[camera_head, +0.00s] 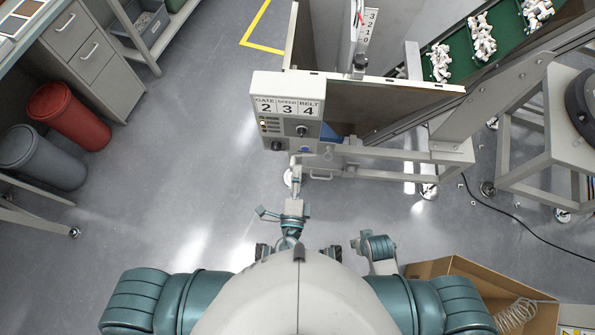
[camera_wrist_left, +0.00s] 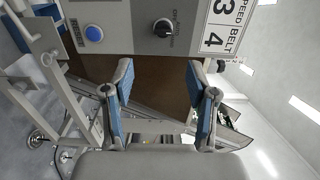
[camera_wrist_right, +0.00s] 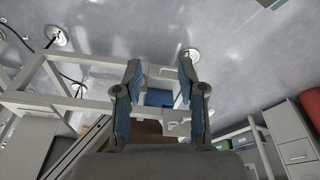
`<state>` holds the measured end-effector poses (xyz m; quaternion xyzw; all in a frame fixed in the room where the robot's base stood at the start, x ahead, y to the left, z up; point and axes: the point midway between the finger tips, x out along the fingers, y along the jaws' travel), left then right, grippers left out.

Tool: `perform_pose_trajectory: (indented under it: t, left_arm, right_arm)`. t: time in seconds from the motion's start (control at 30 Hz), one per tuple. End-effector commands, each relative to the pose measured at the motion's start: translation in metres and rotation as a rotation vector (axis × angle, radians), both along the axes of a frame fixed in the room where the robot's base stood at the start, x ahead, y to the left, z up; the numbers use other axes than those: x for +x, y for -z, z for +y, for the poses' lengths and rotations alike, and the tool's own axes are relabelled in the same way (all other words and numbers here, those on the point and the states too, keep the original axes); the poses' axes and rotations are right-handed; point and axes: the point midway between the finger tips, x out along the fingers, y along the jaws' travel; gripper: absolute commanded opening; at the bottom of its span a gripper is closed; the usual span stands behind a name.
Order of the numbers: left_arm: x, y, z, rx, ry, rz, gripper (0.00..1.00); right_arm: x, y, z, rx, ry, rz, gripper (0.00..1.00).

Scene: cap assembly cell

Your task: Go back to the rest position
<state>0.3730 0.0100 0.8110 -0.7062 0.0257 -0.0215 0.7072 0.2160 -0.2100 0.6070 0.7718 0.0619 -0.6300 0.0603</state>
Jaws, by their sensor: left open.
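My left gripper (camera_head: 296,164) is just below the lower edge of the control box (camera_head: 283,128) in the head view. In the left wrist view its blue-padded fingers (camera_wrist_left: 159,72) are spread apart with nothing between them. The box carries labels GATE 2, SPEED 3 and BELT 4. A black knob (camera_wrist_left: 162,28) and a blue button (camera_wrist_left: 94,33) are ahead of the fingertips, apart from them. My right gripper shows in the right wrist view, with its fingers (camera_wrist_right: 160,70) spread and empty. In the head view I cannot make out its fingertips.
A grey machine frame (camera_head: 400,155) stands behind and right of the box. A green conveyor (camera_head: 460,55) carries white parts at upper right. A cardboard box (camera_head: 440,268) lies at lower right. Red (camera_head: 70,115) and grey (camera_head: 40,157) bins stand left. The floor (camera_head: 180,150) between is clear.

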Motion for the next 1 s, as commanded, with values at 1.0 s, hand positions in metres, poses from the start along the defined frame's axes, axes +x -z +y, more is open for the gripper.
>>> perform_pose_trajectory:
  t: [1.0]
  left_arm:
    - [-0.145, 0.323, 0.184, -0.869, -0.78, 1.076, 0.58]
  right_arm:
    - [-0.027, 0.126, -0.002, -0.005, -0.014, 0.042, 0.4]
